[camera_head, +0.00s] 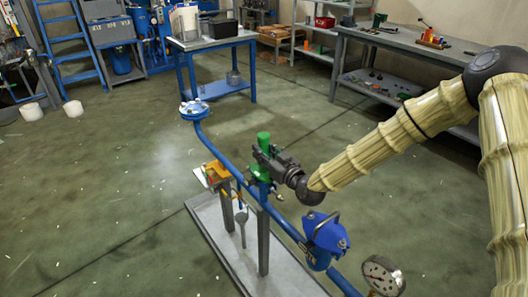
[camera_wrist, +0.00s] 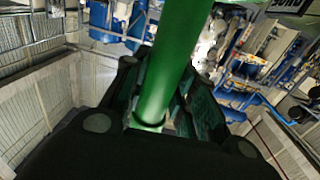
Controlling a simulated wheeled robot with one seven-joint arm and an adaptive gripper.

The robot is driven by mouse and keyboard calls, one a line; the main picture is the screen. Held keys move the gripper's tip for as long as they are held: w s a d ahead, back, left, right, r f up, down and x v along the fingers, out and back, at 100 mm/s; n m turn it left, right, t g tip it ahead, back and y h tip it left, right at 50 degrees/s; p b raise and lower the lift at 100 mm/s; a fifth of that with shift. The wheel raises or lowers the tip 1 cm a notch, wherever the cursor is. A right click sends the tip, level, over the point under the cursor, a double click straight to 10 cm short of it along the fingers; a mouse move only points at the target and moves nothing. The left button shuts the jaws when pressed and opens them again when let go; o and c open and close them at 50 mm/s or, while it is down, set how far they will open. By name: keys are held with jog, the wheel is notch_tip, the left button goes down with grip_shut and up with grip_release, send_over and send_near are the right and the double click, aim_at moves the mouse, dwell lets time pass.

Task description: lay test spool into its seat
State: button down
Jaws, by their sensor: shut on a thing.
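The test spool, seen as a green cylinder (camera_head: 263,140), is held upright by my gripper (camera_head: 266,163) above the blue pipe line. Green also shows just below the fingers. In the wrist view the green cylinder (camera_wrist: 163,82) runs up from between the fingers, and the dark fingers of my gripper (camera_wrist: 150,122) close around its lower part. The gripper is shut on it. The spool's seat cannot be made out for certain; the pipe around the gripper is partly hidden by it. I cannot tell whether the spool touches the pipe.
The blue pipe (camera_head: 228,158) runs over a grey base plate (camera_head: 207,229) on posts, with a blue valve body (camera_head: 325,236) and a pressure gauge (camera_head: 382,276) close by. An orange-yellow item (camera_head: 217,172) sits left of the gripper. A blue table (camera_head: 212,43) stands behind; open floor lies left.

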aim_at(264, 135)
jog(key=shift+f+b, duration=0.45)
jog(key=shift+f, duration=0.1)
jog(key=c, duration=1.1)
grip_release()
jog(key=shift+o, duration=0.2)
jog(key=shift+f, duration=0.15)
jog(key=shift+r, duration=5.1)
jog(key=shift+r, duration=0.1)
